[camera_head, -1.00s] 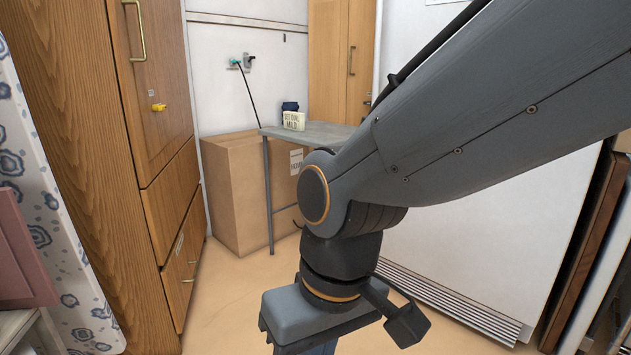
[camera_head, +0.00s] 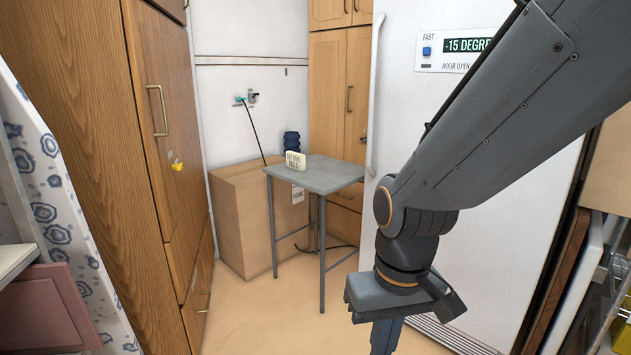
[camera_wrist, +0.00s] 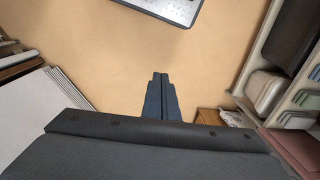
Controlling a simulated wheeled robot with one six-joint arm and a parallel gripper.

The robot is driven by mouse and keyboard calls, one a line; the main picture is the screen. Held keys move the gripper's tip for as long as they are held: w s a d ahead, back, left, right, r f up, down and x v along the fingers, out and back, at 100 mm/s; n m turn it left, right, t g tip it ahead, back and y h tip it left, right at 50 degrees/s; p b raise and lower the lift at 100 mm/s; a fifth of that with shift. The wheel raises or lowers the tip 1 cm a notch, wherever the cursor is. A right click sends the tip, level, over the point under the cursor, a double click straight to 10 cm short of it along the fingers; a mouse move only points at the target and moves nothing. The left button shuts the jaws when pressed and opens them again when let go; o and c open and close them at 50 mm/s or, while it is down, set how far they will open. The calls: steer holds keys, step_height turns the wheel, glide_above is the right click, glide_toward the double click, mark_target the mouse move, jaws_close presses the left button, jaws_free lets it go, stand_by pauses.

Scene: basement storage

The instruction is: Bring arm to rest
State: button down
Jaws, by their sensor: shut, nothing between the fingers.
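My arm reaches down from the upper right in the head view, with the wrist hanging in front of the large white door. My gripper (camera_head: 385,338) points down at the bottom of that view, its tips cut off by the frame edge. In the wrist view, my gripper (camera_wrist: 160,80) shows its two dark fingers pressed together above the tan floor, with nothing between them.
A small grey table (camera_head: 328,176) stands left of my wrist, bearing a cream sign (camera_head: 296,160) and a dark blue object (camera_head: 291,140). A cardboard box (camera_head: 238,220) is behind it. Wooden cabinets (camera_head: 160,120) line the left. The white door (camera_head: 480,180) is close behind my arm.

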steer(key=s+d+r+m+p, duration=0.2)
steer(key=d+r+p, duration=0.7)
steer(key=r+p, duration=0.2)
steer(key=shift+s+d+h+p, duration=0.15)
steer(key=shift+h+p, duration=0.25)
steer(key=shift+p, duration=0.75)
steer(key=shift+d+m, duration=0.1)
steer(key=shift+m, duration=0.2)
